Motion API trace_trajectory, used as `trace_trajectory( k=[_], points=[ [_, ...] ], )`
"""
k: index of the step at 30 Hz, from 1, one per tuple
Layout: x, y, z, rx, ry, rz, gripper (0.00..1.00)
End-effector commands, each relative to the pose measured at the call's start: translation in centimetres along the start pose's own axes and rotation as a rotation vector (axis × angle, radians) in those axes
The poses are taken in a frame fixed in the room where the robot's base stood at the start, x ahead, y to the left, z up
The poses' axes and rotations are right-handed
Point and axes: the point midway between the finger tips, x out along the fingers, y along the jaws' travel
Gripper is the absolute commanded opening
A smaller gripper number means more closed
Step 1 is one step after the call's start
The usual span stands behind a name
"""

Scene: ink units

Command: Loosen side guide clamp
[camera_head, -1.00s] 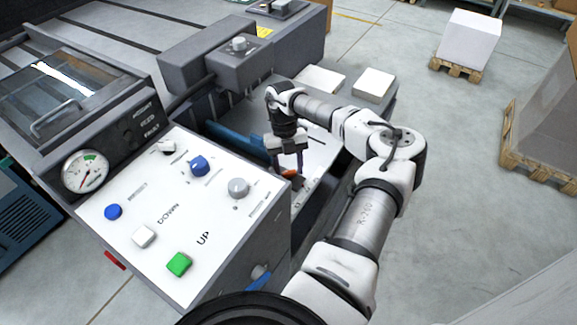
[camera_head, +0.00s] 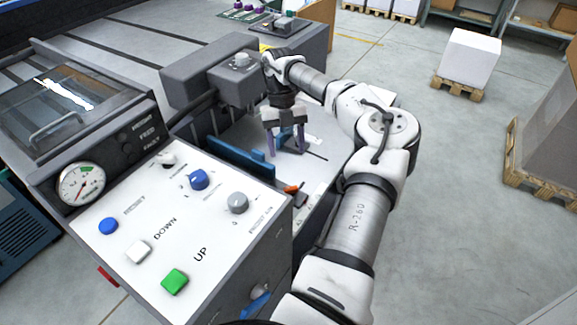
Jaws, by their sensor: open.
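A small orange lever (camera_head: 291,189), which looks like the side guide clamp, sits on a dark block at the near end of the pale feed bed (camera_head: 318,172). A long blue guide bar (camera_head: 240,158) stands along the left side of the bed. My gripper (camera_head: 286,150) points down over the bed, beyond the orange lever and apart from it. Its two fingers are spread. The lever's exact angle is too small to tell.
The white control panel (camera_head: 150,235) with knobs and UP and DOWN buttons stands at the near left. A grey housing with a knob (camera_head: 240,72) is close to the left of my wrist. Open floor lies to the right, with loaded pallets (camera_head: 460,86) farther off.

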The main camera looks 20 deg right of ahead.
Motion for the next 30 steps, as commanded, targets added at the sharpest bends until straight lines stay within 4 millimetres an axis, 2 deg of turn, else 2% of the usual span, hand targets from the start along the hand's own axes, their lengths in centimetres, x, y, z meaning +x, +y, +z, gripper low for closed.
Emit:
trace_trajectory(
  k=[6,23,26,30],
  points=[
    [-2.1,0.0,0.0,0.000,0.000,0.000,0.59],
    [-2.8,0.0,-0.2,0.000,0.000,0.000,0.59],
    [-4.5,0.0,-0.9,0.000,0.000,0.000,0.59],
    [-8.4,0.0,-2.5,0.000,0.000,0.000,0.59]
  ],
)
